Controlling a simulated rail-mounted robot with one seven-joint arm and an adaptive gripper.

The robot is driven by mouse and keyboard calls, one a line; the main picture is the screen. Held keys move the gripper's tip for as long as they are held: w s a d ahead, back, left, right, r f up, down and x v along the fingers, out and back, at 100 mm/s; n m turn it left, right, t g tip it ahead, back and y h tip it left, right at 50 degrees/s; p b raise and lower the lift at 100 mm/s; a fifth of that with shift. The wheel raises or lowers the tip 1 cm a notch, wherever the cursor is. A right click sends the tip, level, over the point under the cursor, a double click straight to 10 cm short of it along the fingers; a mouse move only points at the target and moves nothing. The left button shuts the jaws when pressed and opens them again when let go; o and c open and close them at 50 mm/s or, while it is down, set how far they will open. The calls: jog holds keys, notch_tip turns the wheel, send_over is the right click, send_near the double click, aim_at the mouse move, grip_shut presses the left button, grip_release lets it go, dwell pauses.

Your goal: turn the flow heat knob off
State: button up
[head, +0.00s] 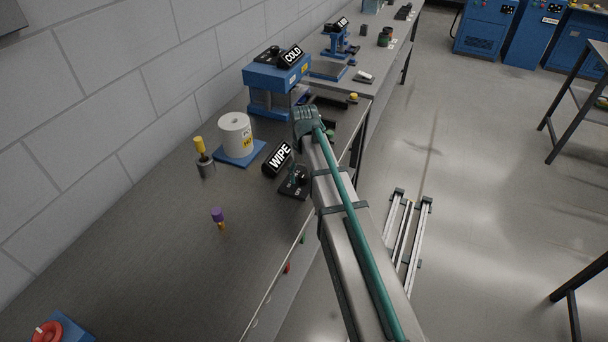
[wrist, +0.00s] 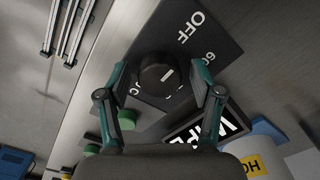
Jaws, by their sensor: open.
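A round black knob (wrist: 157,74) with a white pointer line sits on a dark panel (wrist: 205,50) in the wrist view. OFF is printed on the panel above and right of the knob, and part of a temperature mark is beside it. The pointer line is on the knob's right half, not facing the OFF print. My gripper (wrist: 158,66) is open, with one teal finger on either side of the knob. I cannot tell whether the fingers touch it. In the head view the small dark panel (head: 290,191) shows beside my arm, which partly hides it.
A black WIPE sign (head: 278,158) stands close to the panel. A white cylinder (head: 236,135) on a blue base, a yellow-topped item (head: 200,147) and a purple-topped item (head: 217,215) stand on the bench. A blue machine with a COLD sign (head: 292,55) is farther back.

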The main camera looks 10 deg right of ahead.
aim_at(304, 173)
notch_tip(304, 173, up, 12)
dwell(0.6)
dwell(0.4)
